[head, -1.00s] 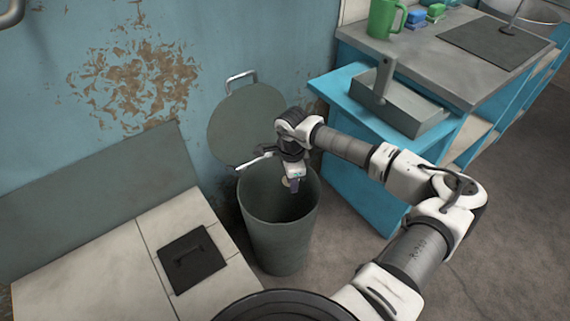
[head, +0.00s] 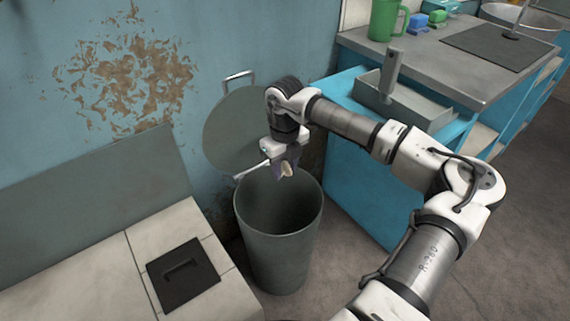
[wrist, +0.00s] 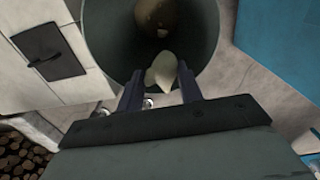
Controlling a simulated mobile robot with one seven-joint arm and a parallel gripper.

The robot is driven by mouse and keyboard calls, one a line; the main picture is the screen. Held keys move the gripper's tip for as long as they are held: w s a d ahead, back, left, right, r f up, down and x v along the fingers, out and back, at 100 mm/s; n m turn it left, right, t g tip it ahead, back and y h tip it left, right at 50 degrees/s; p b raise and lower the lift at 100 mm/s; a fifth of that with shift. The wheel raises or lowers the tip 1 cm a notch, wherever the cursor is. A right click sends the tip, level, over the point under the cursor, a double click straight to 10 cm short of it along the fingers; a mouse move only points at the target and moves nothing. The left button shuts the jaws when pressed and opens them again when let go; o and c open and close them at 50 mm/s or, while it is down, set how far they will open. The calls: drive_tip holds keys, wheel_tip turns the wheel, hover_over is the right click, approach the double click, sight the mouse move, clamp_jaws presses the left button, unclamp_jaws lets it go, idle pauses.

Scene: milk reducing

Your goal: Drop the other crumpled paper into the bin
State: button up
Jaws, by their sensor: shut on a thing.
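My gripper (head: 285,168) is shut on a pale crumpled paper (head: 286,170) and holds it above the open mouth of the bin. In the wrist view the crumpled paper (wrist: 161,70) sits between the two dark fingers of my gripper (wrist: 160,85). The bin (head: 278,240) is a tall grey-green round can, and its round lid (head: 235,130) stands raised behind it against the wall. In the wrist view the inside of the bin (wrist: 110,35) shows beyond the paper, with a brownish rounded thing (wrist: 158,14) and a small pale piece in it.
A light tiled bench (head: 185,235) with a black hatch (head: 183,275) stands left of the bin. A blue cabinet (head: 355,190) stands to the right, with a grey tray (head: 410,108) on it. A green mug (head: 384,20) stands on the counter behind.

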sight(285, 177)
wheel_tip(285, 177, down, 4)
drive_tip(key=shift+f+b, duration=0.15)
drive_tip(key=shift+b, duration=0.75)
drive_tip(key=o, duration=1)
wheel_tip(285, 177, up, 14)
drive_tip(key=shift+f+p, duration=0.1)
drive_tip(key=shift+p, duration=0.75)
